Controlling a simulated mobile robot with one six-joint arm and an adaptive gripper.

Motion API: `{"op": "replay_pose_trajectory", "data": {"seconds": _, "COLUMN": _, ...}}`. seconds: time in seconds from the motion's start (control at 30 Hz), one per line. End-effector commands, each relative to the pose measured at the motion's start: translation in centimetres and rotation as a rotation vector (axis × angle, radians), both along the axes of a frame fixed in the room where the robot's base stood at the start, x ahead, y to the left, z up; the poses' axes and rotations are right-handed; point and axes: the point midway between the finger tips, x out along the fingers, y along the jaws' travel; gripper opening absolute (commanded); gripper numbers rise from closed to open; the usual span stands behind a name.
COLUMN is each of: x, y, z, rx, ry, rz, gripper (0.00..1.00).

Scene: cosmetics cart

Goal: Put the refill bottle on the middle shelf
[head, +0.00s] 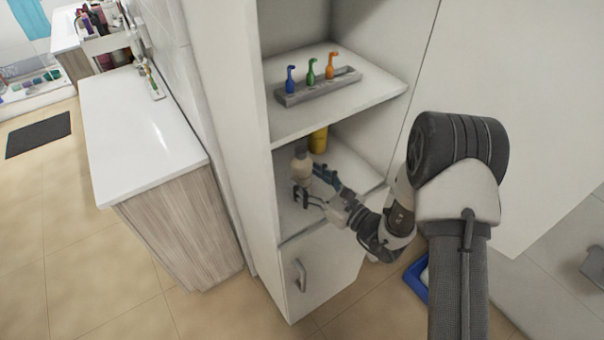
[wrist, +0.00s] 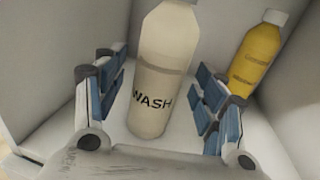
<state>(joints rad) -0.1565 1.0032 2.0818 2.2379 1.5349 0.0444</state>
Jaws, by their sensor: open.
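A cream bottle (wrist: 160,75) marked "WASH" stands on the middle shelf (head: 347,164) of the tall cabinet, near its front left side. It also shows in the head view (head: 301,166), its lower part partly covered by my gripper. My gripper (head: 312,186) is open around the bottle, with one finger on each side. In the wrist view the fingers (wrist: 158,98) stand apart, with visible gaps on both sides of the bottle. A yellow bottle with a pale cap (wrist: 256,55) stands farther back on the same shelf, to the right; it also shows in the head view (head: 318,141).
The shelf above (head: 340,103) holds a grey rack (head: 318,88) with blue, green and orange small bottles. The cabinet's side walls flank the shelf closely. A handled door (head: 325,265) is below. A white counter (head: 135,130) stands left.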

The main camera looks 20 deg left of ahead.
Motion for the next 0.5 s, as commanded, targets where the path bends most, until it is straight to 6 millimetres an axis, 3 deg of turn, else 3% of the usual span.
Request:
{"op": "replay_pose_trajectory", "data": {"seconds": 0.2, "x": -2.3, "y": -4.5, "z": 0.2, "rx": 0.001, "ry": 0.004, "rz": -0.006, "gripper": 0.65}}
{"op": "replay_pose_trajectory", "data": {"seconds": 0.5, "x": -4.3, "y": -7.9, "z": 0.1, "rx": 0.000, "ry": 0.001, "rz": -0.002, "gripper": 0.65}}
